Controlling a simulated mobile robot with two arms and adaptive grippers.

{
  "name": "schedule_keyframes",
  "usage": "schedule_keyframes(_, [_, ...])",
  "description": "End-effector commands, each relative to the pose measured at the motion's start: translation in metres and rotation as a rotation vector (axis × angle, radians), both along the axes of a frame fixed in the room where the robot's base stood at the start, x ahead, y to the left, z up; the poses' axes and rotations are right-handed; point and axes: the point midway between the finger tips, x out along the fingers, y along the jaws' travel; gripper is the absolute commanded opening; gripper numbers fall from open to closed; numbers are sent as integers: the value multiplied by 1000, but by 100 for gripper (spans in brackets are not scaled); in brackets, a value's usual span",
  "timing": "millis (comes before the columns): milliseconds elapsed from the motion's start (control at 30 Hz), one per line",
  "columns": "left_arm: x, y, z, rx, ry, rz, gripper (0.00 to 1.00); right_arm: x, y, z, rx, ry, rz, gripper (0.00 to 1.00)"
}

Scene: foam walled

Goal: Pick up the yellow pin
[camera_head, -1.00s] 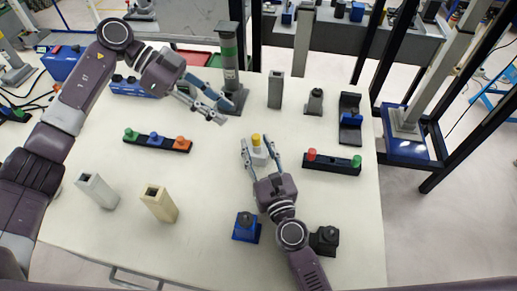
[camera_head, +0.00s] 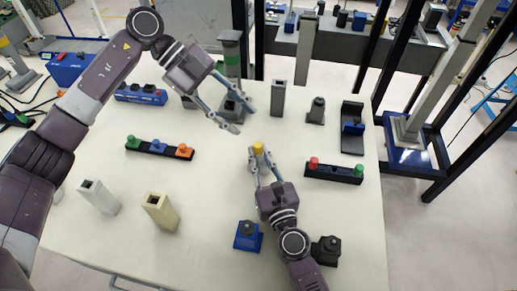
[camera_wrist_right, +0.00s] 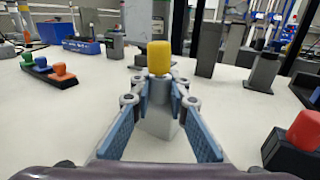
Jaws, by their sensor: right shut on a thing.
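The yellow pin (camera_head: 258,148) stands upright between the fingertips of my right gripper (camera_head: 264,160), near the middle of the table. In the right wrist view the yellow pin (camera_wrist_right: 159,58) shows its rounded yellow top above the closed fingertips (camera_wrist_right: 160,90). A light grey block (camera_wrist_right: 160,122) stands behind and below the fingers; whether the pin still touches it I cannot tell. My left gripper (camera_head: 230,119) is open and empty above the table, up and left of the pin.
A black rack with green, blue and orange pins (camera_head: 160,148) lies left. A black rack with red and green pins (camera_head: 334,172) lies right. Grey and beige square posts (camera_head: 160,212), a blue block (camera_head: 247,237) and a dark block (camera_head: 326,250) stand nearer. Taller posts (camera_head: 277,98) stand behind.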

Motion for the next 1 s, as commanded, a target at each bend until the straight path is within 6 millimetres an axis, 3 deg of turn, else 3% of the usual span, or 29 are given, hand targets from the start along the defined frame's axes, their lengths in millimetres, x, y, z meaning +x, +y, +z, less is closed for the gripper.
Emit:
schedule_keyframes(200, [-10,-31,11,37,-339,-421,37,0,0,0,0,0,-1,0])
schedule_keyframes(500, [-23,-56,17,88,-719,-1041,37,0,0,0,0,0,-1,0])
schedule_keyframes(800, [-28,-61,20,129,-966,-1705,37,0,0,0,0,0,-1,0])
schedule_keyframes(1000, [-27,-56,22,135,-1022,-2075,37,0,0,0,0,0,-1,0])
